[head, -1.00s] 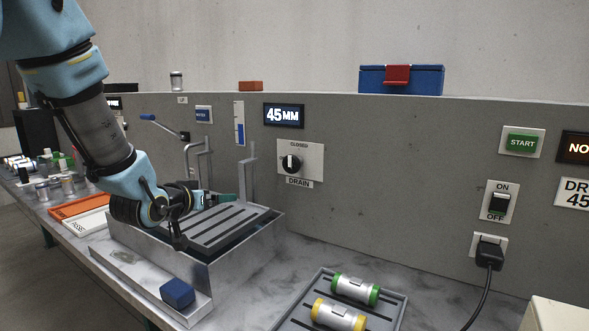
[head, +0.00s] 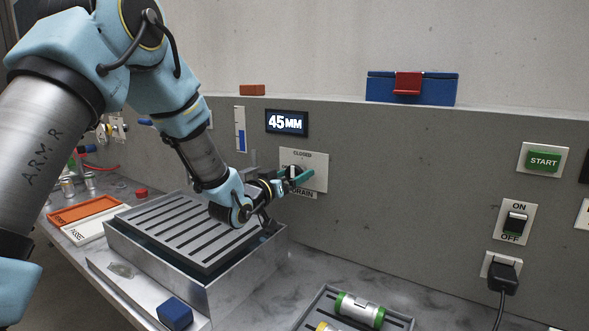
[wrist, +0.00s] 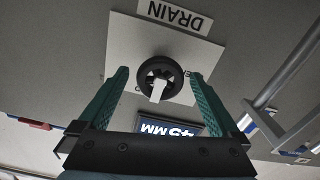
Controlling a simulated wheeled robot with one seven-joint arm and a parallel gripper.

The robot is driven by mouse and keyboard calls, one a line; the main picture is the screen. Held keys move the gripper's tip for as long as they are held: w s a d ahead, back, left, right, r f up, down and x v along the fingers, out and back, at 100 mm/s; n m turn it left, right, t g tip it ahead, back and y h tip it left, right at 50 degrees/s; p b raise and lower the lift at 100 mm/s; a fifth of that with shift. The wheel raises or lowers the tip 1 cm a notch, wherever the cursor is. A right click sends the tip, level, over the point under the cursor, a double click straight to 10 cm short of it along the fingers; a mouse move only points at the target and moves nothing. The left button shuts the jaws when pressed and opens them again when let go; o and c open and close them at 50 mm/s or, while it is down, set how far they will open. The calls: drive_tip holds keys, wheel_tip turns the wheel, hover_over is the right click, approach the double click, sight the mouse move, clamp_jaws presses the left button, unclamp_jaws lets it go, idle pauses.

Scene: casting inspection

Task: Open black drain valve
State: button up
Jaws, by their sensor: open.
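The black drain valve (wrist: 158,80) is a round knob with a white pointer bar on a pale plate (head: 318,170) marked CLOSED and DRAIN on the grey wall. In the head view my gripper (head: 296,178) is at the plate and partly covers the knob. In the wrist view my gripper (wrist: 160,95) is open, with one green finger on each side of the knob. Gaps show between the fingers and the knob; I cannot tell how far the tips reach in depth. The wrist view is upside down, and the pointer lies near the plate's vertical, slightly tilted.
A display (head: 287,122) reading 45 MM sits just above the valve plate. A metal tank with a slatted grey rack (head: 180,232) stands below my forearm. A bent metal rod (wrist: 285,80) shows beside the gripper.

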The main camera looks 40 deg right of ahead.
drive_tip(key=shift+w+d, duration=0.15)
drive_tip(key=shift+d, duration=0.45)
drive_tip(key=c, duration=1.4)
